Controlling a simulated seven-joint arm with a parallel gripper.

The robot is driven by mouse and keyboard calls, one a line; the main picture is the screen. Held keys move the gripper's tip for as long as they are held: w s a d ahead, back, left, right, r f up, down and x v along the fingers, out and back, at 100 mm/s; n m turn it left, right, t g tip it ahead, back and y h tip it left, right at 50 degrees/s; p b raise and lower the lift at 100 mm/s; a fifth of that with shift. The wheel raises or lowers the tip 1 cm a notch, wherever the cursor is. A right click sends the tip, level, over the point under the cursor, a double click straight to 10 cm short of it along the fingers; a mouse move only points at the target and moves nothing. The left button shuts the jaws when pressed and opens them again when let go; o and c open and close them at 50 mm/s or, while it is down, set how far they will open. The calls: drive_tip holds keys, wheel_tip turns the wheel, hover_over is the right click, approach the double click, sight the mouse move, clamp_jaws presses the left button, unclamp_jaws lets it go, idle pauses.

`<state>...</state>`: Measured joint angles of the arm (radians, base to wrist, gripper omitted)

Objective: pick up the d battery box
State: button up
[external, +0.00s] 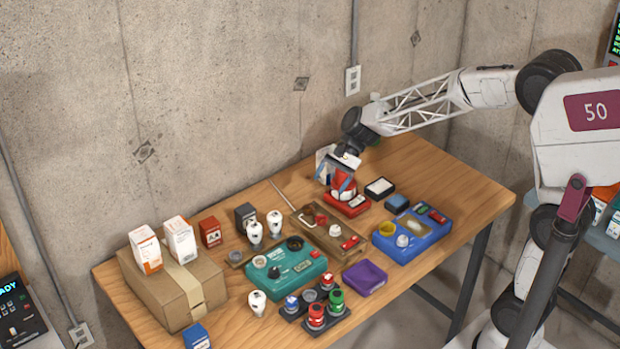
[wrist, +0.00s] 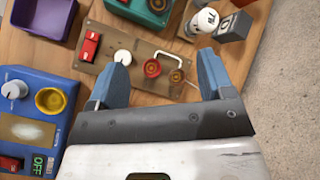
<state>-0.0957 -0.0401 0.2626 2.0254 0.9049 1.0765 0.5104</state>
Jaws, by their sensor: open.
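A dark grey box (external: 246,217) with a light label stands upright at the back of the table, left of centre in the external view. It looks like the D battery box, but its lettering is too small to read surely. In the wrist view a grey box (wrist: 236,26) with a round letter like a D shows at top right, beside a white bulb. My gripper (external: 341,182) is open and empty above the back right part of the table, well to the right of the box. In the wrist view its blue fingers (wrist: 163,82) are spread apart over the wooden board.
A red box (external: 210,232) and white bulbs (external: 274,222) stand close to the grey box. A wooden switch board (external: 328,225), a teal device (external: 288,276) and a blue device (external: 412,236) fill the middle. A cardboard box (external: 175,288) stands left. The concrete wall is behind.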

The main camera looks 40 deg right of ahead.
sight(251, 207)
drive_tip(key=w+a+f+m+y, duration=0.1)
drive_tip(key=w+a+f+m, duration=0.1)
drive_tip(key=w, duration=0.4)
drive_tip(key=w+a+f+m+y, duration=0.2)
drive_tip(key=w+a+f+m, duration=0.1)
drive_tip(key=w+a+f, duration=0.2)
drive_tip(key=w+a+f+m+y, duration=0.1)
drive_tip(key=w+a+f+m, duration=0.1)
drive_tip(key=w+f, duration=0.3)
drive_tip(key=shift+w+a+f+m+t+y, duration=0.1)
drive_tip(key=shift+w+a+m+t+y, duration=0.1)
drive_tip(key=shift+w+a, duration=0.35)
drive_tip(key=shift+w+a+f+m+t+y, duration=0.1)
drive_tip(key=shift+w+a+t+y, duration=0.15)
drive_tip(key=shift+w, duration=0.5)
drive_tip(key=shift+a, duration=0.1)
drive_tip(key=shift+x, duration=1.25)
drive_tip(key=shift+x, duration=2.6)
drive_tip(key=shift+f, duration=0.15)
drive_tip(key=c, duration=1.2)
